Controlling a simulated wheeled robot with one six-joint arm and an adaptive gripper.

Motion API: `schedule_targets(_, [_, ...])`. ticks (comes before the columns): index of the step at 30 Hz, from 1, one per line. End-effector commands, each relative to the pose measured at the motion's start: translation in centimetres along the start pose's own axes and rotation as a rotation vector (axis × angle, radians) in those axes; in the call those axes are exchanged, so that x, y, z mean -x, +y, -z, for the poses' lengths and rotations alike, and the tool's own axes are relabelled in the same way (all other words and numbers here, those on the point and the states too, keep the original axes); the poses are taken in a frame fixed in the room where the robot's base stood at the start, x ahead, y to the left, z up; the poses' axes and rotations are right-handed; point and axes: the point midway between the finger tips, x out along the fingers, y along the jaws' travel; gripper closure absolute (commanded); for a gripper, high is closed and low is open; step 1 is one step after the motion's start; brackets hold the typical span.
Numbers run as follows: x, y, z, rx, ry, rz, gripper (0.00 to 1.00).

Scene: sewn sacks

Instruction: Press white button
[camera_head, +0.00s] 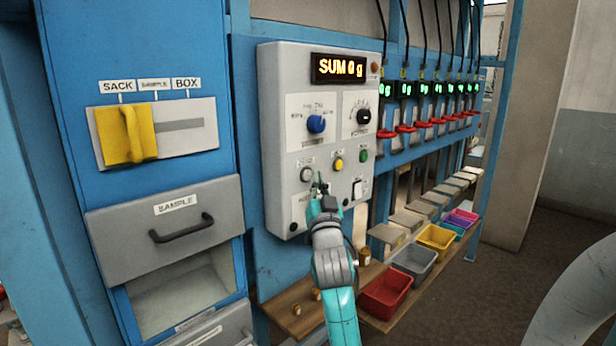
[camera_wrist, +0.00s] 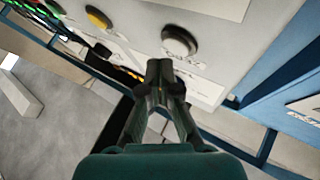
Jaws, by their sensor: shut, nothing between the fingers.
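The white button (camera_head: 306,174) is a round pale button in a dark ring, low on the left of the light grey control panel (camera_head: 275,140). In the wrist view the button (camera_wrist: 180,42) shows just beyond and slightly right of my fingertips. My gripper (camera_head: 319,186) is shut and empty, close in front of the panel, a little below and right of the button in the head view. In the wrist view my gripper (camera_wrist: 160,70) has its tips together; the button's face is in clear sight. I cannot tell the exact gap between tips and panel.
A yellow button (camera_head: 337,163) and a green button (camera_head: 364,156) sit to the right of it. A white switch (camera_head: 358,189) is lower right. A wooden shelf (camera_head: 285,310) lies below.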

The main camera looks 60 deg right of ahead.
Motion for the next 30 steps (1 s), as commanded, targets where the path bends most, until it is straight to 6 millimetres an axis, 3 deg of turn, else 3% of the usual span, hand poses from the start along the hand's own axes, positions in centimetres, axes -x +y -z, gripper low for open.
schedule_targets(8, [0.2,0.2,0.1,0.0,0.0,-0.001,1.0])
schedule_targets(22, [2.9,2.2,2.1,0.0,0.0,-0.001,1.0])
schedule_targets(30, [3.5,2.5,2.5,0.0,0.0,0.0,1.0])
